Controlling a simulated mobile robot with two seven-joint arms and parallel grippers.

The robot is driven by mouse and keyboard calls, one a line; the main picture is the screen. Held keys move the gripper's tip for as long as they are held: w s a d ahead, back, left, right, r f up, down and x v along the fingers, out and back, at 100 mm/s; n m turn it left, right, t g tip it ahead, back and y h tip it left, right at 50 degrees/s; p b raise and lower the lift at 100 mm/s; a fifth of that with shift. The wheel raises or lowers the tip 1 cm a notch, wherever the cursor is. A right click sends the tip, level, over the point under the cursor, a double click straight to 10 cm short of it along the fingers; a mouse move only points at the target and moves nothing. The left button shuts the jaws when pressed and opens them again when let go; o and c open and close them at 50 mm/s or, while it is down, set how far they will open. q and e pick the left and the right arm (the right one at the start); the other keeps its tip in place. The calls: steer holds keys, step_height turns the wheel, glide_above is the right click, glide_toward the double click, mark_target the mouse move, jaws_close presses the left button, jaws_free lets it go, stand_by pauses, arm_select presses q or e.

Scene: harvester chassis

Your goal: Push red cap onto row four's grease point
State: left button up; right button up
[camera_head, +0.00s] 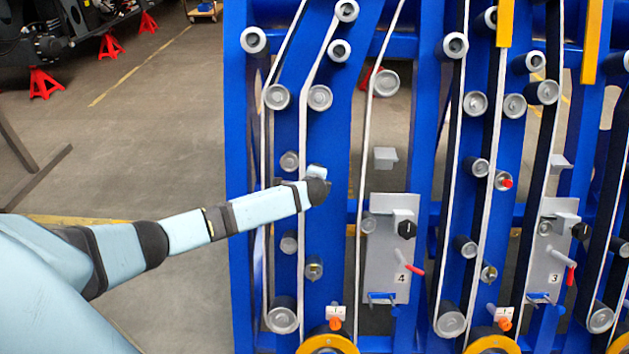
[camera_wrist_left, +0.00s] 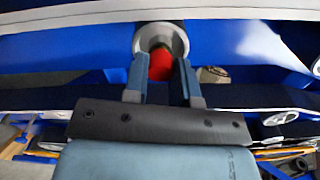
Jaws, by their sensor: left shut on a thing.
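My left gripper (camera_head: 317,174) reaches in from the left to the blue panel of row four, left of the plate marked 4 (camera_head: 383,270). In the left wrist view my left gripper (camera_wrist_left: 160,70) is shut on the red cap (camera_wrist_left: 161,66), with a finger on each side. The cap faces a round grey fitting (camera_wrist_left: 160,36), lined up with its middle. I cannot tell whether the cap touches it or how deep it sits. In the head view the gripper hides both the cap and the grease point. My right gripper is not in view.
Grey rollers (camera_head: 319,98) and white belts (camera_head: 301,240) run close around the gripper. On the neighbouring row to the right, a roller bears a red cap (camera_head: 506,184). A red-handled lever (camera_head: 415,269) sticks out of plate 4. Open floor (camera_head: 150,130) lies left.

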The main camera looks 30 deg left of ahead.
arm_select(q)
steer(key=shift+w+f, duration=0.1)
steer(key=o, duration=1)
steer(key=shift+c, duration=0.2)
steer(key=v, duration=1.4)
steer(key=shift+p, duration=0.3)
steer(key=shift+a, duration=0.1)
